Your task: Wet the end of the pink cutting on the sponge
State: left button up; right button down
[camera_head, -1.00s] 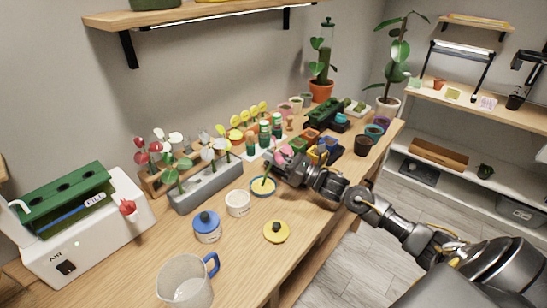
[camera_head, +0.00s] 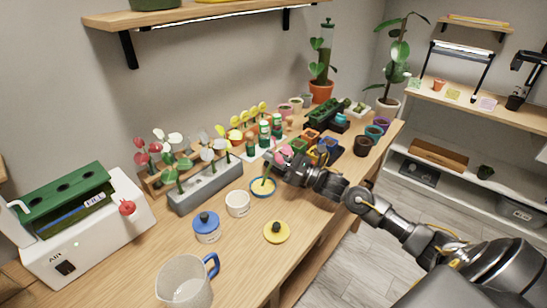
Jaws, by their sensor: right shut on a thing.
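My right gripper (camera_head: 282,161) reaches in from the right over the table and is shut on the pink cutting (camera_head: 281,156). The cutting's pink leaf shows at the fingers, and its green stem slants down and to the left. Below the stem is a shallow round dish (camera_head: 251,191) with a blue rim, holding the yellowish sponge (camera_head: 262,188). The stem's lower end overlaps the sponge in the picture; I cannot tell if it touches. The gripper partly hides the cutting. My left gripper is not in view.
Close left of the dish is a white cup (camera_head: 238,204), with a blue-lidded jar (camera_head: 206,228) nearer. A grey rack (camera_head: 205,188) with cuttings stands behind left. Small pots crowd the right.

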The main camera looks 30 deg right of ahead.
jog(key=shift+r+p, duration=1.65)
jog(key=shift+r, duration=1.8)
jog(key=shift+f, duration=0.1)
jog(key=shift+a+r+h, duration=0.1)
jog(key=shift+r+h, duration=0.1)
jog(key=shift+h, duration=0.1)
jog(key=s+a+f, duration=0.3)
jog(key=s+a, duration=0.2)
jog(key=s, duration=0.2)
jog(key=s+a+f+m+t+h, duration=0.1)
jog(key=s+a+f, duration=0.2)
jog(key=s+a, duration=0.2)
jog(key=shift+s+f, duration=0.2)
jog(key=shift+s, duration=1.1)
